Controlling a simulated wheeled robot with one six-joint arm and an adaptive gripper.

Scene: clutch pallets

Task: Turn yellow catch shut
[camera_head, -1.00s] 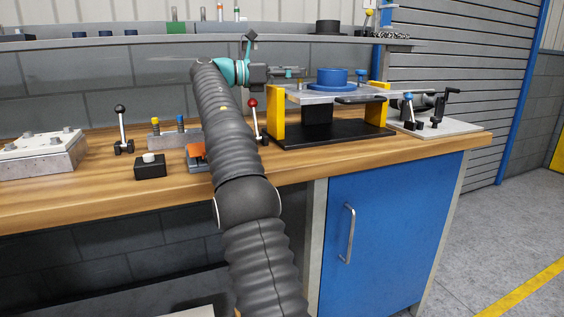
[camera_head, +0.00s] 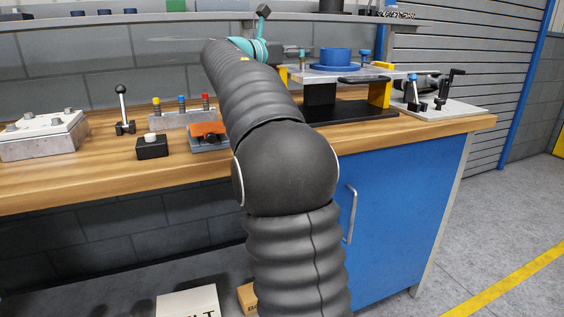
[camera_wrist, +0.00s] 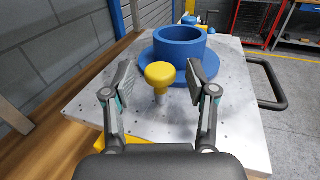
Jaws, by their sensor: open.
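The yellow catch (camera_wrist: 160,76) is a round yellow knob on a short metal stem, standing on a grey metal plate (camera_wrist: 215,135) in the wrist view. My gripper (camera_wrist: 162,82) is open, with one finger to each side of the knob and a gap on both sides. In the head view my gripper (camera_head: 302,54) is small, at the left end of the raised plate (camera_head: 340,75). I cannot make out the yellow knob there. How the catch's lower part is turned is hard to tell.
A blue flanged ring (camera_wrist: 182,50) sits on the plate just beyond the knob. A blue knob (camera_wrist: 190,19) stands behind it. A black handle (camera_wrist: 268,82) juts from the plate's right side.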

